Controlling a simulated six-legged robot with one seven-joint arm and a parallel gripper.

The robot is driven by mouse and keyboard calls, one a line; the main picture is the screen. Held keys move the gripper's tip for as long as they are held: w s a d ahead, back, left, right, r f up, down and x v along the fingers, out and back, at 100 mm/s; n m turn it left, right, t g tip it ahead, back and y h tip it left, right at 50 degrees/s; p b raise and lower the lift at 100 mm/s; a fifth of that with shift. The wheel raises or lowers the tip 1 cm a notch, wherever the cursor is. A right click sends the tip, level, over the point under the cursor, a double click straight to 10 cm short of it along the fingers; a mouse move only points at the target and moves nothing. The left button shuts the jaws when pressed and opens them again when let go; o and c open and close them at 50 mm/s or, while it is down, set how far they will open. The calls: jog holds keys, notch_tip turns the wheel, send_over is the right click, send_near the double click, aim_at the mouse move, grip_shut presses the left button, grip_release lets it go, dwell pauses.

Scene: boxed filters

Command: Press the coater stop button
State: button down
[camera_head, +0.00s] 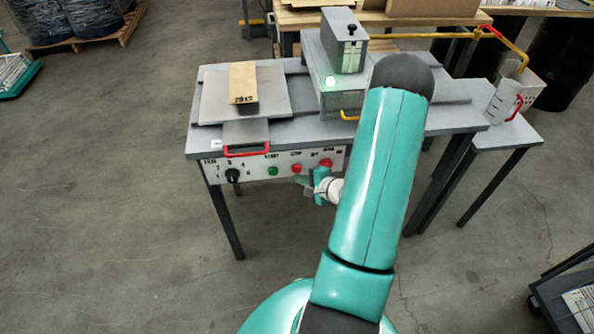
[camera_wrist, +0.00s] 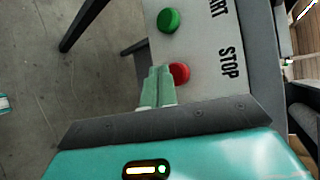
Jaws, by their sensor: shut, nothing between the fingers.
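The coater's white control panel (camera_head: 250,174) is on the front of the grey machine table. A red button (camera_wrist: 180,73) labelled STOP shows in the wrist view, beside a green button (camera_wrist: 168,20) whose label ends in ART. In the head view the red button (camera_head: 296,169) is right of the green button (camera_head: 272,171). My gripper (camera_wrist: 160,69) is shut and empty. Its fingertips overlap the left edge of the red STOP button in the wrist view; I cannot tell if they touch it. In the head view my gripper (camera_head: 303,182) is just below that button.
A second red button (camera_head: 326,163) is at the panel's right, and a black knob (camera_head: 232,175) at its left. A red handle (camera_head: 247,152) sticks out above the panel. A cardboard box (camera_head: 243,83) lies on the machine. Open floor is at the left.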

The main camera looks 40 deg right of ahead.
dwell(0.3)
jog(key=shift+w+d, duration=0.25)
jog(key=shift+w, duration=0.05)
jog(key=shift+w+d, duration=0.25)
jog(key=shift+w, duration=0.2)
dwell(0.8)
dwell(0.3)
jog(key=shift+s+a, duration=0.5)
jog(key=shift+s, duration=0.25)
jog(key=s+a, duration=0.2)
jog(key=s, duration=0.2)
jog(key=shift+s+a, duration=0.1)
jog(key=shift+a, duration=0.3)
dwell(0.6)
